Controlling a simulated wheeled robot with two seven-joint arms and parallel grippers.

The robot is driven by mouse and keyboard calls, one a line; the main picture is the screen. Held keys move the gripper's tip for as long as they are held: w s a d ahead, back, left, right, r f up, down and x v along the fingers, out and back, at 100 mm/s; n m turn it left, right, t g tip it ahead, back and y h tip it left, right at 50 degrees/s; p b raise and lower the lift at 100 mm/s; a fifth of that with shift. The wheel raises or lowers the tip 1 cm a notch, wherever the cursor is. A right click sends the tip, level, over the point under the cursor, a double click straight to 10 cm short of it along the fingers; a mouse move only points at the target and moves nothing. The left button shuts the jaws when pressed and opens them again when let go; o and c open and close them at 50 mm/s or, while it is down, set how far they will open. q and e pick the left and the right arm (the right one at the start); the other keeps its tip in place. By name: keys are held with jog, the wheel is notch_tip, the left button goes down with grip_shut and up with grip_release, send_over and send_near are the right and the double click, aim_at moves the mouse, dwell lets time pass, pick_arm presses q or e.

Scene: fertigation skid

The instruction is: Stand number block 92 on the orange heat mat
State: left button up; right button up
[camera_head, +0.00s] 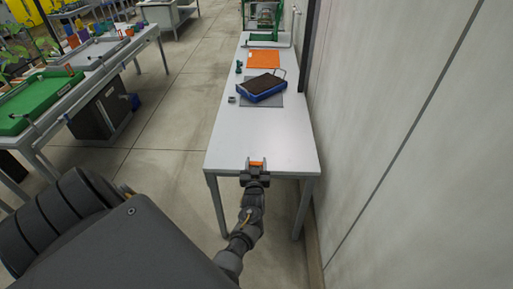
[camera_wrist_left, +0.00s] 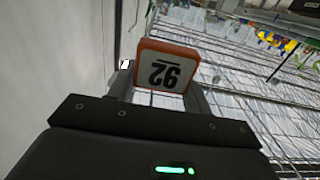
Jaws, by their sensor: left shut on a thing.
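The number block 92 (camera_wrist_left: 165,68) is a white-faced block with an orange rim, and its digits appear upside down in the left wrist view. My left gripper (camera_head: 256,165) is shut on it, with one finger on each side. In the head view only a bit of the block's orange (camera_head: 257,163) shows between the fingers, at the near edge of the white table. The orange heat mat (camera_head: 263,59) lies flat near the far end of the table, well beyond the gripper, and its visible surface is bare. My right gripper is not in view.
A blue tray with dark filling (camera_head: 262,87) sits on a grey mat (camera_head: 295,100) between gripper and orange mat. A small grey item (camera_head: 231,99) and a green item (camera_head: 238,67) stand left. The near table top (camera_head: 262,135) is clear. A wall (camera_head: 400,130) runs along the right.

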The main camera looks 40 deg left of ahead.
pick_arm(q)
jog(key=shift+s+d+r, duration=0.15)
jog(key=shift+s, duration=0.05)
dwell(0.3)
